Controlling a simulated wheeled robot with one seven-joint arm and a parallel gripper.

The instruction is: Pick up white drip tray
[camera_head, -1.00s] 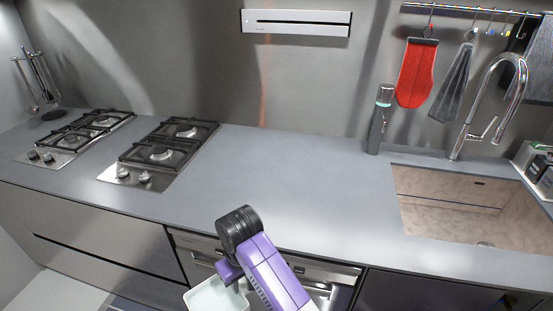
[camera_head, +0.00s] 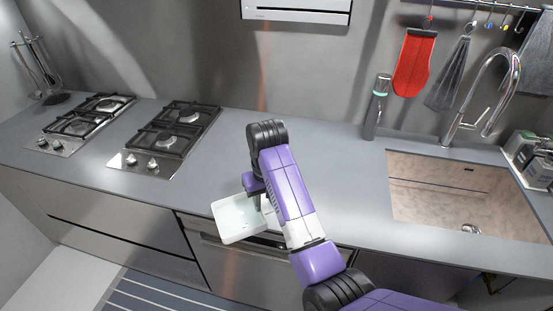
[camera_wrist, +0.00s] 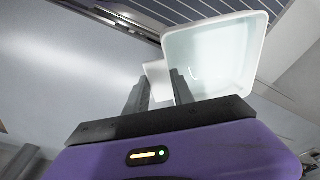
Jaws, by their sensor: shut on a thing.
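The white drip tray (camera_head: 236,219) is a shallow, rounded square dish, held in front of the counter's front edge near the oven. In the wrist view its pale inside (camera_wrist: 214,55) faces the camera, beyond the fingertips. My gripper (camera_wrist: 158,85) is shut on the tray, with a small white part of it between the two dark fingers. In the head view my gripper (camera_head: 262,203) is at the tray's right side, and my purple arm partly hides the fingers. The tray looks tilted in the wrist view.
The grey counter (camera_head: 330,180) has clear room between the black-grated hob (camera_head: 165,140) and the sink (camera_head: 450,195). A grey bottle (camera_head: 376,108) stands left of the tap (camera_head: 490,95). The oven front (camera_head: 235,255) is below, with a striped runner (camera_head: 150,296) on the floor.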

